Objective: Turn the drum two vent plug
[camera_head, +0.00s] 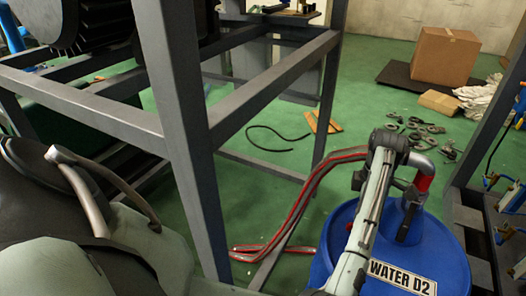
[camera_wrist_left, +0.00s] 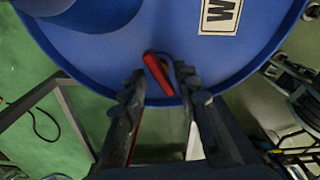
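A small red piece (camera_wrist_left: 158,73), possibly the vent plug's handle, lies near the drum's rim. My left gripper (camera_wrist_left: 163,88) points at that rim, its fingers apart on either side of the red piece. No contact is clear.
A grey metal frame (camera_head: 180,100) stands left of the drum. Red and grey hoses (camera_head: 305,200) run beside the drum. A dark rack (camera_head: 480,220) is close on the right.

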